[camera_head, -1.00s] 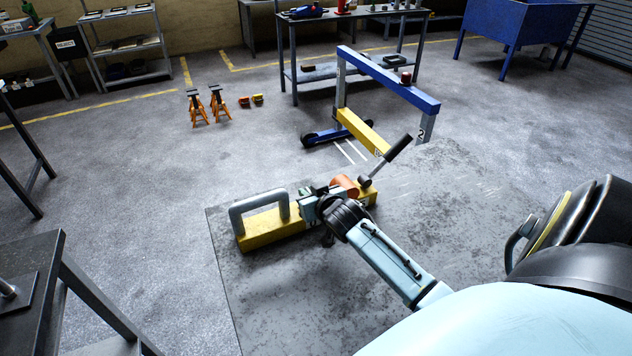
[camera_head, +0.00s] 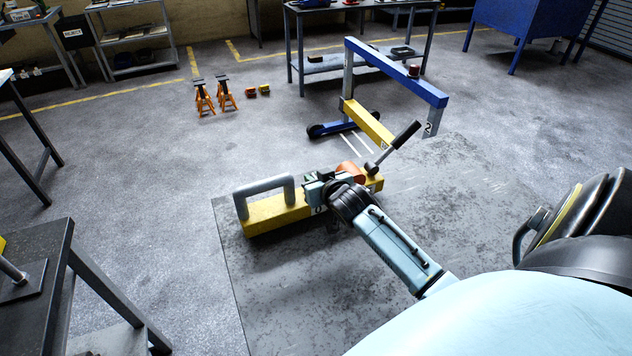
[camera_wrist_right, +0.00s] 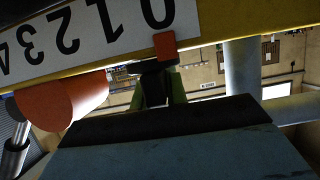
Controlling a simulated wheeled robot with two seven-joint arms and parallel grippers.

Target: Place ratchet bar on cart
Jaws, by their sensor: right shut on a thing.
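The ratchet bar seems to be the yellow bar (camera_head: 275,214) with a grey loop handle, an orange cylinder and a black-gripped lever (camera_head: 390,147). It lies low over the dark floor plate; whether it touches the plate is unclear. My right gripper (camera_head: 318,188) is at its middle, shut on it, and hides part of it. In the right wrist view the bar's number scale (camera_wrist_right: 75,35) is upside down, beside a small red tab. A blue-and-yellow frame (camera_head: 395,73) with a dark-wheeled blue base (camera_head: 342,128) stands beyond; I cannot tell if it is the cart. My left gripper is out of view.
The dark plate (camera_head: 300,285) covers the floor under the bar. A grey table (camera_head: 35,250) stands at lower left. Orange jack stands (camera_head: 215,94), a workbench (camera_head: 300,45) and a blue bin (camera_head: 540,25) stand farther back. Floor left of the plate is clear.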

